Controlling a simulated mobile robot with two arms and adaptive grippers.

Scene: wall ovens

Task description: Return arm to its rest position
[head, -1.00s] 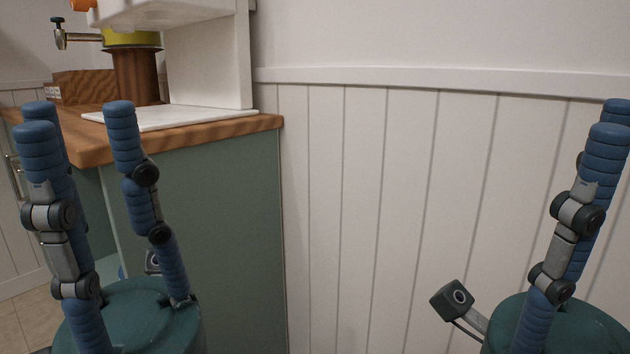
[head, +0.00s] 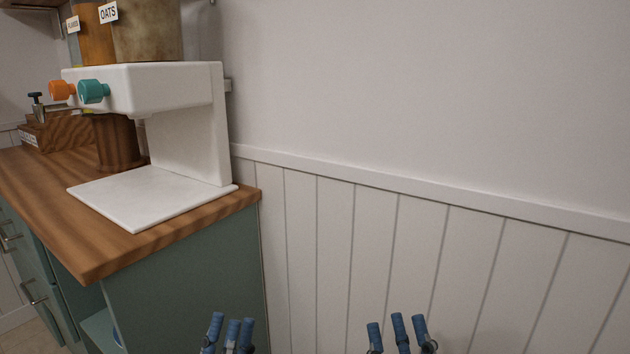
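My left gripper (head: 230,333) shows at the bottom of the head view, left of centre, in front of the green cabinet's end. Only its blue finger tips are visible, pointing up. My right gripper (head: 397,331) shows at the bottom, right of centre, in front of the panelled wall. Its blue fingers point up and stand apart, with nothing seen between them. Both arms and palms are below the picture's edge. Nothing is seen held in the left gripper either.
A wooden counter (head: 60,215) on a green cabinet (head: 185,270) stands at the left. On it is a white dispenser (head: 190,135) with orange (head: 62,91) and teal (head: 94,91) knobs. A white panelled wall (head: 450,255) fills the right side.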

